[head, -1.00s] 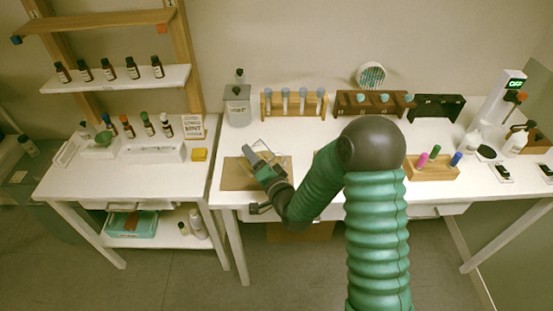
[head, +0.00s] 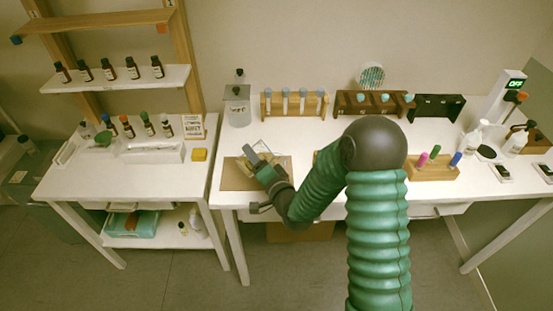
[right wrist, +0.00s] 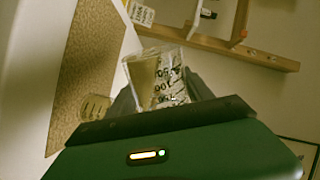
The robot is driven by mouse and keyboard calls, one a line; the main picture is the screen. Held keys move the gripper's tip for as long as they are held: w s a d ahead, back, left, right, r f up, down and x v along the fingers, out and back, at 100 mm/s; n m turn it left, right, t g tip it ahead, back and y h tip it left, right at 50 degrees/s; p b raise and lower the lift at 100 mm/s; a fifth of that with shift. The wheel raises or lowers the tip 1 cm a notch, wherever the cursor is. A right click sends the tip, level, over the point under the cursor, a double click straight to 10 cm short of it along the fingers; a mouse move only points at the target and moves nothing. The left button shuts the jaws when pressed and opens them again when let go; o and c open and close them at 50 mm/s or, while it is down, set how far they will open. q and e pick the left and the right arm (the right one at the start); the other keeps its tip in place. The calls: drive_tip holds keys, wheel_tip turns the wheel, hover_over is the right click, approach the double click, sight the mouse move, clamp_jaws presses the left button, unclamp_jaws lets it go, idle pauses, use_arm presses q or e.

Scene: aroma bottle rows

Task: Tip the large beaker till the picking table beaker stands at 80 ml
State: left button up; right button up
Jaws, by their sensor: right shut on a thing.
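The large beaker, clear with dark printed marks, shows in the right wrist view (right wrist: 158,76) between my fingers. In the head view it is a faint clear outline (head: 270,146), tilted over the brown mat (head: 232,181). My right gripper (head: 258,160) is shut on it, above the mat; its fingers also show in the right wrist view (right wrist: 162,98). A second, smaller beaker (right wrist: 95,107) with marks stands low at the left in the right wrist view, partly hidden by my gripper. Its liquid level cannot be read. My left gripper is not in view.
A lidded clear jar (head: 238,112) stands behind the mat. A wooden rack of tubes (head: 293,104) and a dark rack (head: 372,104) stand at the back. A low wooden holder with coloured pieces (head: 432,170) is to the right. A gap separates the left table (head: 90,175).

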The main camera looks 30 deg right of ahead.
drive_tip(key=shift+f+m, duration=0.1)
drive_tip(key=shift+m, duration=0.2)
idle(0.9)
drive_tip(key=shift+a+r+n+b, duration=0.15)
drive_tip(key=shift+n+b, duration=0.1)
drive_tip(key=shift+n, duration=0.25)
drive_tip(key=shift+d+r+n+b, duration=0.1)
drive_tip(key=shift+n+b, duration=0.15)
drive_tip(key=shift+n, duration=0.25)
drive_tip(key=shift+r+n, duration=0.2)
drive_tip(key=shift+n, duration=0.1)
drive_tip(key=shift+a, duration=0.1)
drive_tip(key=f+n+b, duration=0.1)
drive_tip(key=b, duration=0.1)
drive_tip(key=a+f+n+b, duration=0.1)
drive_tip(key=f+n+b, duration=0.1)
drive_tip(key=b, duration=0.1)
drive_tip(key=f+n+h+b, duration=0.1)
drive_tip(key=f+b, duration=0.1)
drive_tip(key=shift+a+b, duration=0.25)
drive_tip(key=shift+b, duration=0.1)
drive_tip(key=shift+a+f+n+t+b, duration=0.1)
drive_tip(key=shift+n+t+b, duration=0.2)
drive_tip(key=shift+n, duration=0.2)
